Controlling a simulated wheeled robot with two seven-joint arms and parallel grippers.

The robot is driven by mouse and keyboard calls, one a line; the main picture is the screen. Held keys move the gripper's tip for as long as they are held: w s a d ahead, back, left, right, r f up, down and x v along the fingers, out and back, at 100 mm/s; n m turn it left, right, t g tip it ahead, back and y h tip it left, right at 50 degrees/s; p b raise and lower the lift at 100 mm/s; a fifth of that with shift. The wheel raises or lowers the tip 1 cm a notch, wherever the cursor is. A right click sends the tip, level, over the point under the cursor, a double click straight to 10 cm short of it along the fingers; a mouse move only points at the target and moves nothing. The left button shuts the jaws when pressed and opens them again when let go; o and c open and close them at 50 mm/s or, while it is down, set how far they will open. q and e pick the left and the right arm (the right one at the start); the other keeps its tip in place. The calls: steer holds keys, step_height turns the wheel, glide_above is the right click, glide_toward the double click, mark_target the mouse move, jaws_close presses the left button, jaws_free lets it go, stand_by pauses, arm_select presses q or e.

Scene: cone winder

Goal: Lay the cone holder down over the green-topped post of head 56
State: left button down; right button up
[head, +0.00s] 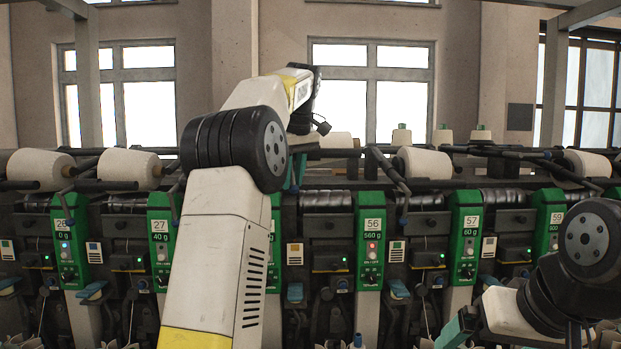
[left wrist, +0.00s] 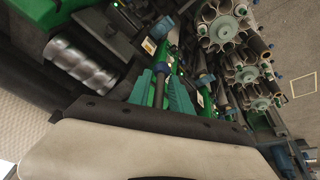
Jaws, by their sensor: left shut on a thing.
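The green-topped post of head 56 (head: 370,240) stands right of my left forearm in the head view, its panel showing a red light. My left gripper (head: 297,170) is at the upper rail, left of that post and mostly hidden behind my wrist. In the left wrist view the teal fingers of my left gripper (left wrist: 163,92) are closed around a dark rod, the cone holder (left wrist: 161,84). The rest of the holder is hidden. My right gripper (head: 456,330) shows only in part at the lower right, away from the posts; its jaw opening cannot be made out.
White cones lie along the upper rail, including one (head: 425,162) right of head 56. The green post of head 57 (head: 465,238) stands to the right. The left wrist view shows a grooved metal drum (left wrist: 82,65) and several round magazines (left wrist: 224,28).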

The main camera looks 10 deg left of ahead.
arm_select(q)
steer(key=shift+s+a+y, duration=0.1)
steer(key=shift+a+y, duration=0.1)
steer(key=shift+y, duration=0.3)
stand_by(0.4)
steer(key=c, duration=1.5)
jaws_free()
steer(key=shift+v, duration=3.85)
